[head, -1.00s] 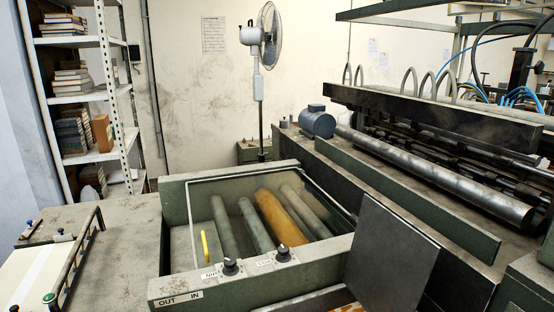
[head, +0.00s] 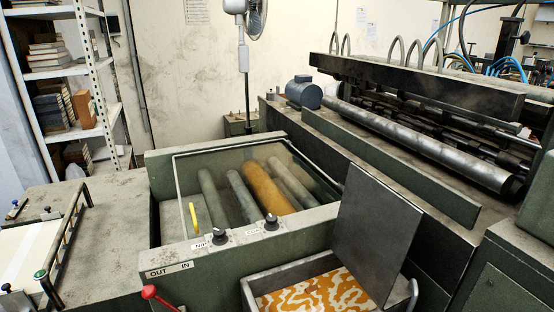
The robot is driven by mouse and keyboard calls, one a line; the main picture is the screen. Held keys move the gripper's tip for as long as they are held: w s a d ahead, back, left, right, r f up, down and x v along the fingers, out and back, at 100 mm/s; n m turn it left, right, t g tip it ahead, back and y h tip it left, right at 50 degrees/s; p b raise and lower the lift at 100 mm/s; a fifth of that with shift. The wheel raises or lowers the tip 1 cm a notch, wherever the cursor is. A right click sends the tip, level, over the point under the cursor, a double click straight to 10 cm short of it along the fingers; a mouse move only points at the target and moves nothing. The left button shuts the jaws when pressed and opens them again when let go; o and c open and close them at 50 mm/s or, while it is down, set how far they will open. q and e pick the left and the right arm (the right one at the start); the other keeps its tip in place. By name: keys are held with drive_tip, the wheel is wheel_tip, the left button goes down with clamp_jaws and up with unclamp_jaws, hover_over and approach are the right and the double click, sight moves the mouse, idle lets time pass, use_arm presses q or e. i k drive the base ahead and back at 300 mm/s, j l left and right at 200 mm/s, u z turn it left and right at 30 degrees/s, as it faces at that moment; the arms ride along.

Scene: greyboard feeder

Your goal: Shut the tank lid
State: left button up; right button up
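The tank (head: 290,273) is an open grey metal box at the bottom of the head view, holding an orange-and-white patterned surface. Its near part is cut off by the frame's lower edge. A flat dark grey panel, which looks like the tank lid (head: 375,235), stands raised and tilted at the tank's right side, leaving the top uncovered. A curved metal bar (head: 413,294) shows at the tank's right edge. Neither of my grippers is in view.
Behind the tank, a clear cover with a yellow handle (head: 194,218) lies over several rollers. Two black knobs (head: 271,222) sit on the green front ledge. A red-knobbed lever (head: 149,292) rises left of the tank. A large roller machine (head: 430,140) stands at right.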

sight(375, 229)
drive_tip(key=k+l+u, duration=0.1)
drive_tip(key=k+l, duration=0.2)
drive_tip(key=l, duration=0.2)
drive_tip(key=k+l, duration=0.3)
drive_tip(key=l, duration=0.15)
drive_tip(key=u, duration=0.05)
